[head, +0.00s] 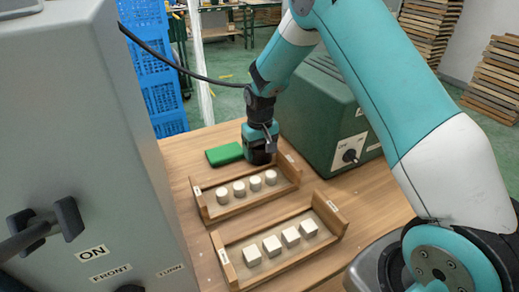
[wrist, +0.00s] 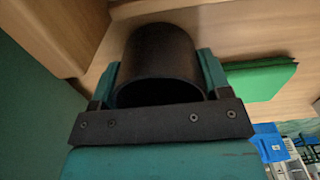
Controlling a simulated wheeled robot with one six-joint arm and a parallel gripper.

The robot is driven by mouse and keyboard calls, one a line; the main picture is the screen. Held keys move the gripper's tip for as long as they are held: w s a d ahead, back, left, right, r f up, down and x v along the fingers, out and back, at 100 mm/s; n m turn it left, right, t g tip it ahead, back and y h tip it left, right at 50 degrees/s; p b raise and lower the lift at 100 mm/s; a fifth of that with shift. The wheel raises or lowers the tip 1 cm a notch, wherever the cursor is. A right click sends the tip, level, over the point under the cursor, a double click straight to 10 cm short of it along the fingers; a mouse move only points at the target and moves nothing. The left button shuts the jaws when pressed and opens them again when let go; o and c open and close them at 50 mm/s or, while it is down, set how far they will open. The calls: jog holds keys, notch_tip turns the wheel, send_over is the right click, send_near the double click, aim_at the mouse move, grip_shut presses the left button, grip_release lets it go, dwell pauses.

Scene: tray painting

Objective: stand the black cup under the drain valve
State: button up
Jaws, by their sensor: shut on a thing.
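My gripper (head: 260,148) is low over the wooden table, just right of a flat green block and behind the rear tray. In the wrist view its two teal fingers (wrist: 158,74) are shut on the black cup (wrist: 160,50), one on each side. The cup's dark open end faces the wrist camera. In the head view the cup is hard to tell from the dark gripper. I cannot make out whether it touches the table. I cannot pick out a drain valve for certain in either view.
The green block (head: 224,154) also shows in the wrist view (wrist: 262,80). Two wooden trays (head: 225,214) (head: 275,279) hold white pieces. A dark green machine (head: 318,110) with a black knob (head: 350,155) stands right. A grey cabinet (head: 100,140) with black handles fills the left.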

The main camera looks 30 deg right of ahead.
jog(key=o, duration=0.9)
jog(key=shift+f, duration=0.1)
